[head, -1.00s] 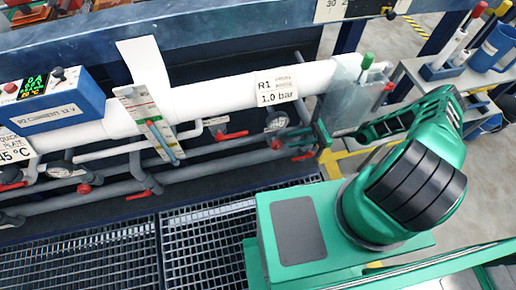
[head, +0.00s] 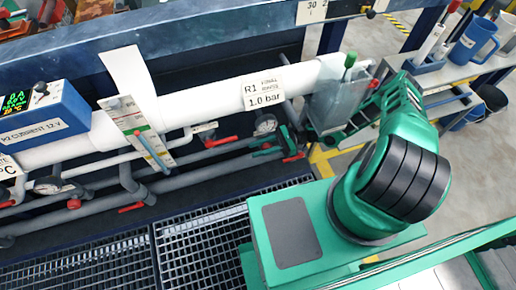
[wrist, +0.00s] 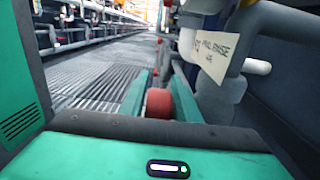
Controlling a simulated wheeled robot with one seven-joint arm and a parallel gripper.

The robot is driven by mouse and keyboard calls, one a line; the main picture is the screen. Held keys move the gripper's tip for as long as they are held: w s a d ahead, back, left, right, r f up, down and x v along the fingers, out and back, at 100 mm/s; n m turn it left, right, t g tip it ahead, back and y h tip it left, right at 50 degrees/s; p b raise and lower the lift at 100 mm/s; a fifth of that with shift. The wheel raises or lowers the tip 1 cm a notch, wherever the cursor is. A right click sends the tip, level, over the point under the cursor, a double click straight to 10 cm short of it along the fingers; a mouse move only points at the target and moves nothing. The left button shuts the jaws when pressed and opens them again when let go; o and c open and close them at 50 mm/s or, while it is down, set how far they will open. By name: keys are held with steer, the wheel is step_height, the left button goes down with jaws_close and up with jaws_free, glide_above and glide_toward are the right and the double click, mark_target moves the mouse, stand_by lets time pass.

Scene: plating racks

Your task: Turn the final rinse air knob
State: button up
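The red knob (wrist: 158,103) shows in the wrist view between the two green fingers of my gripper (wrist: 160,90), beneath a tilted tag (wrist: 215,45) reading "FINAL RINSE". The fingers stand apart on either side of the knob; I cannot tell whether they touch it. In the head view my gripper (head: 276,146) is at the pipework below the white "R1" 1.0 bar label (head: 264,89). A round gauge (head: 265,125) sits just above the fingers. A red piece (head: 293,157) shows beside them; the rest of the knob is hidden.
A white pipe (head: 200,103) runs above grey pipes with other red handles (head: 130,208) and a gauge at left. A blue control box (head: 40,118) stands far left. A grey box with a green-topped stick (head: 338,98) is near my arm. Grating (head: 200,250) lies below.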

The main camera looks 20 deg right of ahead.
jaws_close()
steer(key=shift+r+y, duration=0.1)
steer(key=shift+y, duration=0.2)
steer(key=shift+w+r+y, duration=0.1)
steer(key=shift+r+y, duration=0.05)
steer(key=shift+y, duration=0.25)
steer(key=shift+d, duration=0.1)
jaws_free()
